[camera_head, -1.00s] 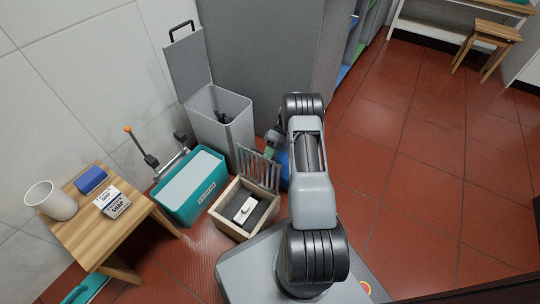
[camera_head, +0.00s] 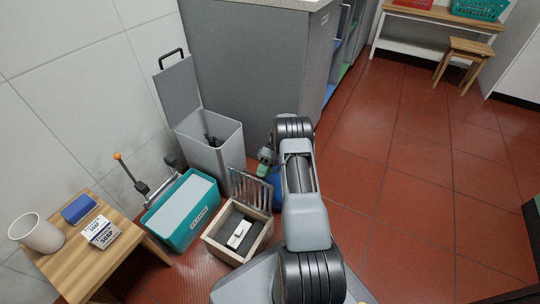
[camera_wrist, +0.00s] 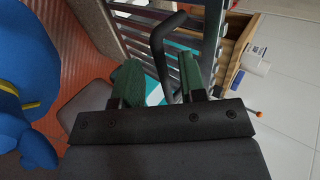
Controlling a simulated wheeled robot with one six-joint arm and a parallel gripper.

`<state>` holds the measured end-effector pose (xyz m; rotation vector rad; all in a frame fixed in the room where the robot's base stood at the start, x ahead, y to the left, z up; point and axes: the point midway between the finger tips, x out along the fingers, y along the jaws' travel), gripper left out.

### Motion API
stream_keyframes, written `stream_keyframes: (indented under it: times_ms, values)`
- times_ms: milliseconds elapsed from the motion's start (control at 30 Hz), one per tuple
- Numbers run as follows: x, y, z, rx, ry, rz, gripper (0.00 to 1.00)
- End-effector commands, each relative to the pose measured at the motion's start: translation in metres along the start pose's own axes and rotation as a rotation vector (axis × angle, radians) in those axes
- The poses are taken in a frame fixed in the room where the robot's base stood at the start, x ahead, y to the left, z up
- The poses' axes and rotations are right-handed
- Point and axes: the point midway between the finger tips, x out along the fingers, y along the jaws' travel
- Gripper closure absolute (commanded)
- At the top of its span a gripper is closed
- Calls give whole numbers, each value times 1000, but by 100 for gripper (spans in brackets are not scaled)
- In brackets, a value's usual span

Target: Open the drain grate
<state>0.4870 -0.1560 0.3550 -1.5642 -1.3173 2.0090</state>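The drain grate (camera_head: 250,188) is a grey barred panel. It stands raised, close to upright, at the far right edge of an open-topped box (camera_head: 212,243) on the floor. My gripper (camera_head: 264,163) is just beyond the grate, partly hidden by my arm. In the wrist view the grate's bars (camera_wrist: 208,38) run behind the fingers. My gripper (camera_wrist: 158,80) has its two green fingers apart. A dark bent handle (camera_wrist: 158,42) lies between or just beyond the fingertips; I cannot tell whether they touch it. A small white block (camera_head: 238,235) lies inside the box.
A teal box (camera_head: 181,210) stands left of the drain box, and a grey bin (camera_head: 215,150) with its lid up stands behind. A blue object (camera_wrist: 20,85) is close beside my gripper. A wooden stool with a cup (camera_head: 37,233) is left. The red floor at right is clear.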

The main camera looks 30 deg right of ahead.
Motion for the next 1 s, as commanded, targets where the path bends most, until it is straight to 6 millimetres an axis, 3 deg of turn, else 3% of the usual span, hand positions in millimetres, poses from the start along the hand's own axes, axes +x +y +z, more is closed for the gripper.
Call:
stream_keyframes:
  times_ms: [200, 433, 700, 1000]
  values:
    - [-49, 0, 1, 0, 2, 4, 62]
    - [-86, 0, 2, 1, 2, 3, 62]
    - [-106, 2, 1, 0, 0, 1, 62]
    - [-113, 0, 2, 1, -1, 0, 62]
